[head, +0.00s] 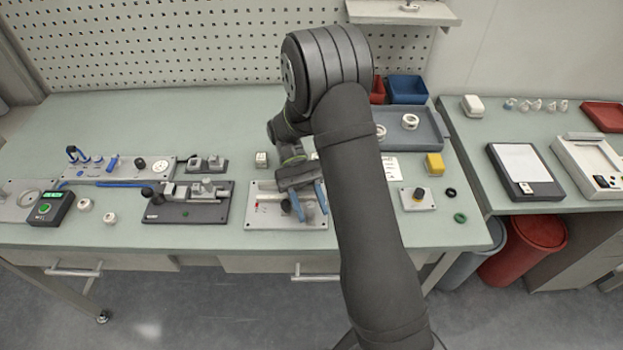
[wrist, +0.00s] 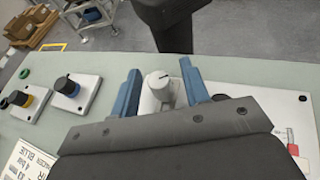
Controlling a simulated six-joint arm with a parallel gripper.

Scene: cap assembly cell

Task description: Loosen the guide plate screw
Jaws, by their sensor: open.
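My gripper (head: 308,207) is low over a white fixture plate (head: 262,220) at the middle front of the bench. In the wrist view, its two blue fingers (wrist: 160,68) are open. A pale grey cylindrical knob (wrist: 158,88) with a dark line on its top stands between them; it looks like the guide plate screw. I see a gap on at least the right side of it; whether the left finger touches it I cannot tell. The lower part of the knob is hidden by the gripper body. The white plate shows right of the fingers (wrist: 268,108), with a red mark on it.
Left of the plate is a dark fixture (head: 190,212) with grey blocks. Right of my arm is a small plate with a black-and-yellow knob (head: 418,198), with black and green rings and a yellow block (head: 434,164) nearby. A grey tray (head: 425,130) stands behind.

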